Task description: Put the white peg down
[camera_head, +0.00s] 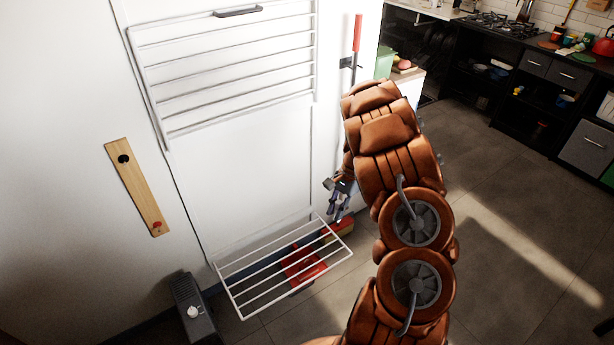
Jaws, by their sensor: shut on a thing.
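My gripper (338,207) is small in the view, just left of my brown arm and close to the white wall. It points down above the right end of the lower fold-out rack (240,300). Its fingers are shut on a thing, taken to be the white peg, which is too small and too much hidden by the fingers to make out. No other white peg can be told apart from the white wall and rack bars.
An upper white rack (230,75) hangs on the wall. A red bin (303,265) and a yellow-and-red item (340,228) are under and beside the lower rack. A dark heater-like box (193,310) stands at left. Open floor (510,260) lies right of my arm.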

